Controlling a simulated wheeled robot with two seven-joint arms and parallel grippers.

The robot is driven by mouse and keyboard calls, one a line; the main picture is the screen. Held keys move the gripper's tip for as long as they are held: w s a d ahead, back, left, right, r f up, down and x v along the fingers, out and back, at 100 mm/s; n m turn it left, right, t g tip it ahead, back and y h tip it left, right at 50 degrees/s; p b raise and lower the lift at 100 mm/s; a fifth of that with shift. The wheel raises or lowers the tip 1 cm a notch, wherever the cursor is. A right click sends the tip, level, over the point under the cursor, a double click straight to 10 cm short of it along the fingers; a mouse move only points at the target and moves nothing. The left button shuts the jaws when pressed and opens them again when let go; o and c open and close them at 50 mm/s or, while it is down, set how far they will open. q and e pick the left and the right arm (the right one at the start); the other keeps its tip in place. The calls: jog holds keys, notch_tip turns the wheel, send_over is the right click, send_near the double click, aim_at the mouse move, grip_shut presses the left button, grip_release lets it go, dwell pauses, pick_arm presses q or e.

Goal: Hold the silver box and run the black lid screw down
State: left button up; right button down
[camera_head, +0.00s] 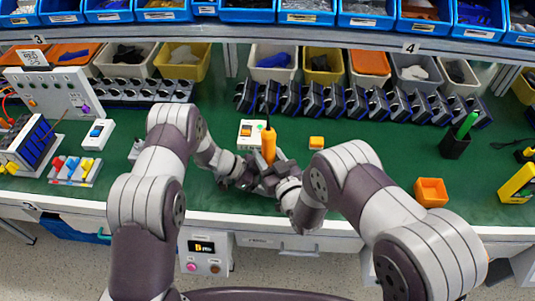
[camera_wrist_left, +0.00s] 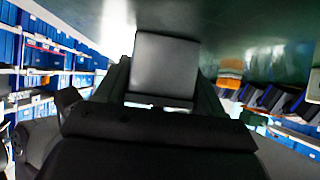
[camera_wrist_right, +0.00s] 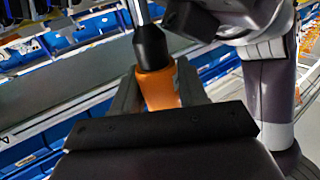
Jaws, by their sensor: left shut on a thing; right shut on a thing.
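In the left wrist view the silver box (camera_wrist_left: 167,65) sits between the fingers of my left gripper (camera_head: 246,177), which is shut on it. In the head view the box is hidden among the grippers. My right gripper (camera_head: 273,172) is shut on an orange screwdriver (camera_head: 268,145), which stands about upright. In the right wrist view its orange handle (camera_wrist_right: 158,88) is between the fingers, with a black collar and a grey rod beyond it. The two grippers are close together over the front of the green bench. The black lid screw cannot be made out.
A white button box (camera_head: 251,134) and a small orange block (camera_head: 316,142) lie behind the grippers. An open orange box (camera_head: 431,192) and a black pen cup (camera_head: 455,144) stand at right. A row of dark blue units (camera_head: 370,103) lines the back.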

aim_at(271, 150)
jog(key=shift+r, duration=2.3)
pick_arm(q)
jog(key=o, duration=1.6)
